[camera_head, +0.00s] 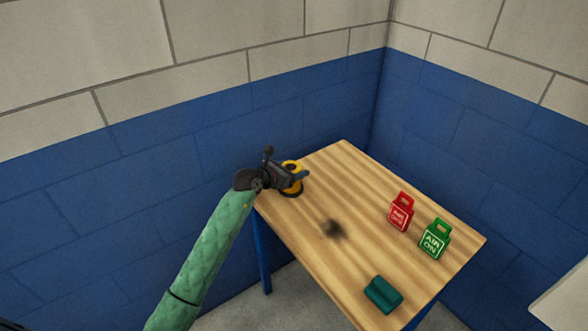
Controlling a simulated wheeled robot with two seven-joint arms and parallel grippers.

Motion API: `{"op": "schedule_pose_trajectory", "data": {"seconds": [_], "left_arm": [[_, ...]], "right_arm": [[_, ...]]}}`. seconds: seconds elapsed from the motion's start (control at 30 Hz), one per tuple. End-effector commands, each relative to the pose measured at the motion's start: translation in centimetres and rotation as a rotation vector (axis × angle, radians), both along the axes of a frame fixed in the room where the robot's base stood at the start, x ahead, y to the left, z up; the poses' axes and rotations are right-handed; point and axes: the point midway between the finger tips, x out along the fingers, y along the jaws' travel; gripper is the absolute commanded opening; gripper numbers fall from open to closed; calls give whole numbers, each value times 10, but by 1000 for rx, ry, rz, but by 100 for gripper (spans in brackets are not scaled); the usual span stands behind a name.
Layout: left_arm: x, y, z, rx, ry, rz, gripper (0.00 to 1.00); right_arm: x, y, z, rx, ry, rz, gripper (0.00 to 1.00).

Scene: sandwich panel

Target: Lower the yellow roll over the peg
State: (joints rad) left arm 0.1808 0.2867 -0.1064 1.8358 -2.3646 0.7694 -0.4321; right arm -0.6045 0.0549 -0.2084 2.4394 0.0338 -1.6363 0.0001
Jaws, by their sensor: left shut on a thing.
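The yellow roll (293,186) is at the far left corner of the wooden table in the head view. My left gripper (289,175) is shut on it, and its dark fingers cover part of the roll. A dark round piece shows at the roll's lower edge; I cannot tell if it is a base under it. No peg can be made out; it may be hidden by the roll or the gripper. I cannot tell whether the roll touches the table. My right gripper is not in view.
A teal block (383,294) lies near the front corner. Blue walls rise behind.

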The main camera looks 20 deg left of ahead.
Motion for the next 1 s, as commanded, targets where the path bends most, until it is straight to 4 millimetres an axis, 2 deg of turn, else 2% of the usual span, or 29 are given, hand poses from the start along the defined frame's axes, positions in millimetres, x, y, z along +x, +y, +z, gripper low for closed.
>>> {"op": "schedule_pose_trajectory", "data": {"seconds": [0.07, 0.1, 0.2, 0.23, 0.57, 1.0], "left_arm": [[0, 0, 0, 0, -1, 0, 35], [0, 0, 0, 0, -1, 0, 64], [0, 0, 0, 0, -1, 0, 84], [0, 0, 0, 0, -1, 0, 86], [-3, 2, 0, 0, 0, 0, 86], [-52, 30, 17, 1, -2, 0, 86]], "right_arm": [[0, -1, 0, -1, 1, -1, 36], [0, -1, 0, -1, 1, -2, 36], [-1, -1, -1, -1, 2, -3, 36], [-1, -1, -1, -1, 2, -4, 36], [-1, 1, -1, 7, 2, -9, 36], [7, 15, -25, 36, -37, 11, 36]]}}
